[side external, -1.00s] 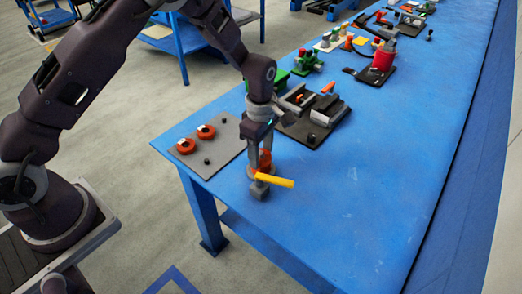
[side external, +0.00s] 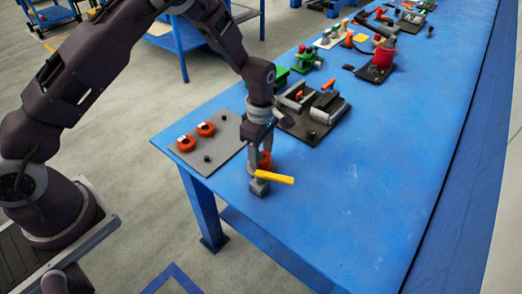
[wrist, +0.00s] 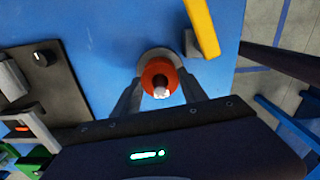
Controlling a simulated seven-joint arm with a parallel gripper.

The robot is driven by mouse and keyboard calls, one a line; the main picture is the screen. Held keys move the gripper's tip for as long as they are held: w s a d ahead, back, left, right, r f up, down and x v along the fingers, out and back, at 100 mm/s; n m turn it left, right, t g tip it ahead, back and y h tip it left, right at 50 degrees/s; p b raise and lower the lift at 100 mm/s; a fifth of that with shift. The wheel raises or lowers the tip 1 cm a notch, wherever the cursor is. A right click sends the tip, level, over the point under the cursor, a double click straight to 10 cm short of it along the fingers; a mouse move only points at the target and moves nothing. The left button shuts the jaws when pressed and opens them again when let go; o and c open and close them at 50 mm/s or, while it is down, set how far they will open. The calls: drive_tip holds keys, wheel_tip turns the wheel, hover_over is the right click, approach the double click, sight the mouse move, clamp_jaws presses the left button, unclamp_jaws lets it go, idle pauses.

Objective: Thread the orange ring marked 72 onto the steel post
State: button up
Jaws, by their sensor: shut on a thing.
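My gripper (side external: 262,160) points down near the table's front corner and is shut on an orange ring (side external: 266,160). In the wrist view the ring (wrist: 150,72) sits between the two fingers (wrist: 160,80). The bright tip of the steel post (wrist: 161,92) shows at the ring's opening, nearer its lower side. A round grey base shows behind the ring. I cannot read a number on the ring. In the side view the fingers hide most of the post, so how far the ring is down on it cannot be told.
A yellow handle (side external: 274,177) sticks out beside the post, close to my gripper; it also shows in the wrist view (wrist: 201,25). A grey plate (side external: 222,152) at left carries two orange rings. A dark fixture board (side external: 308,133) lies behind. The blue table at right is clear.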

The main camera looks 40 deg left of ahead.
sight(261, 149)
drive_tip(key=o, duration=1.8)
drive_tip(key=shift+c, duration=0.2)
drive_tip(key=shift+r, duration=5.25)
